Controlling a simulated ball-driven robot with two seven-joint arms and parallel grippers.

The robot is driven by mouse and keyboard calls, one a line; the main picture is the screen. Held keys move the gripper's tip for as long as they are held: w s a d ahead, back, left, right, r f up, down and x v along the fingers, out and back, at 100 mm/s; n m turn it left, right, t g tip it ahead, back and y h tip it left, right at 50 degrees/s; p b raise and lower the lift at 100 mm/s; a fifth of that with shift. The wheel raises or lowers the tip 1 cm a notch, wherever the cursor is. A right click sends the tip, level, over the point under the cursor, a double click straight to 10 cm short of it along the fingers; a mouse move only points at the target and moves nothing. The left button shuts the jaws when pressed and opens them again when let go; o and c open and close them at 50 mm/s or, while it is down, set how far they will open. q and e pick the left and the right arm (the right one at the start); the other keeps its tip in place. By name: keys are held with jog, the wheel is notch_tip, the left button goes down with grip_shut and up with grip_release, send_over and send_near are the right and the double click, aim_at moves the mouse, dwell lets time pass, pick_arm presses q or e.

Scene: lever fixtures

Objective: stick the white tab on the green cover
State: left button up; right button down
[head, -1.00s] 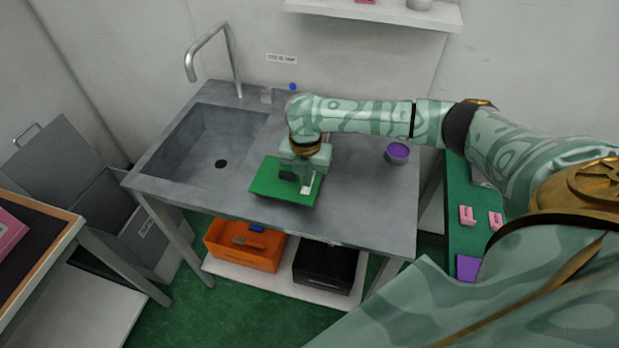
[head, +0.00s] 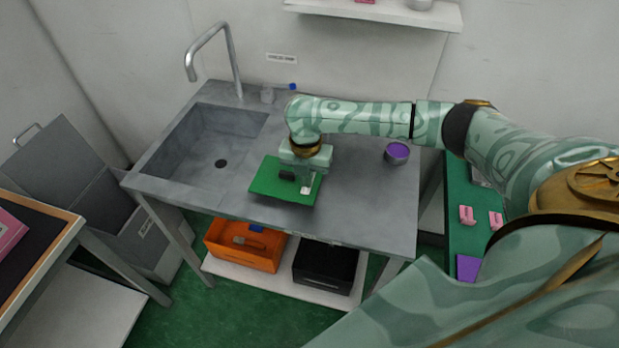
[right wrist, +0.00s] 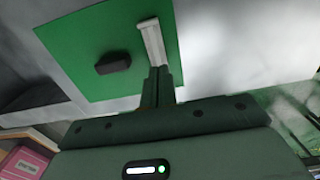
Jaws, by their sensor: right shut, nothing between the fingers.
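The green cover (head: 268,187) is a flat square sheet lying near the front edge of the grey counter; it fills much of the right wrist view (right wrist: 80,45). The white tab (right wrist: 152,40) is a narrow strip over the cover, near one edge; it also shows small in the head view (head: 306,189). My right gripper (right wrist: 158,72) is shut and empty, its fingertips at the near end of the tab. Whether they touch it I cannot tell. In the head view my right gripper (head: 306,178) is above the cover and partly hides it. My left gripper is out of view.
A small black block (right wrist: 113,63) sits on the cover beside the tab. A sink (head: 205,150) with a tall tap is at the left of the counter (head: 365,210). A purple-filled bowl (head: 397,154) stands at the right. The counter's front right is clear.

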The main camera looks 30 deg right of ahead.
jog(key=shift+f, duration=0.7)
jog(key=shift+r, duration=0.15)
dwell(0.3)
notch_tip(320, 180, up, 7)
jog(key=p, duration=0.8)
dwell(0.3)
